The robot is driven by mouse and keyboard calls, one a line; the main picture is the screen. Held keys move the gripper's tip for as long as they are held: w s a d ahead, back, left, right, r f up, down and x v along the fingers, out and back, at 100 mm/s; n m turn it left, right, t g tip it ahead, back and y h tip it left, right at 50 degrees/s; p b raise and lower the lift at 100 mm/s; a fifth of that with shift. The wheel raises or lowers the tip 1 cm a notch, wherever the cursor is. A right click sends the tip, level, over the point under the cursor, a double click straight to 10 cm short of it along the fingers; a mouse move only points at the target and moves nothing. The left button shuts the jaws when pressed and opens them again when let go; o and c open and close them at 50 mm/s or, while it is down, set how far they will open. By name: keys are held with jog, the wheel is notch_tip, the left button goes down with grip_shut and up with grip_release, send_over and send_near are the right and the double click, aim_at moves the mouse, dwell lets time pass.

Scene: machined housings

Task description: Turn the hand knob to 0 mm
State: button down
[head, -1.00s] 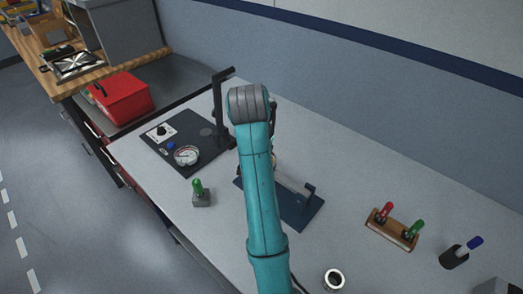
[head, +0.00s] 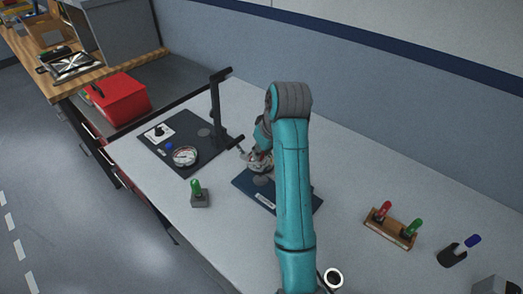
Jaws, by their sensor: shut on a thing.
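The blue base plate (head: 246,183) of a slide fixture lies on the grey bench in the head view, with a pale scale strip (head: 265,200) near its front edge. My gripper (head: 260,165) is low over the plate's back left part, at a round grey piece. It is shut on what appears to be the hand knob, which is mostly hidden by the fingers. My arm covers the right part of the fixture. The scale reading is too small to tell.
Left of it, a dark plate (head: 152,145) carries a white dial gauge (head: 185,156) and a black post (head: 216,105). A green-handled block (head: 198,195) stands in front. A wooden rack (head: 388,229) with red and green handled tools and a black holder (head: 452,256) stand right.

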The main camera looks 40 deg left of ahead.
jog(key=shift+w+n+g, duration=0.1)
jog(key=shift+n+g, duration=0.4)
jog(key=shift+n, duration=0.6)
jog(key=c, duration=1)
grip_release()
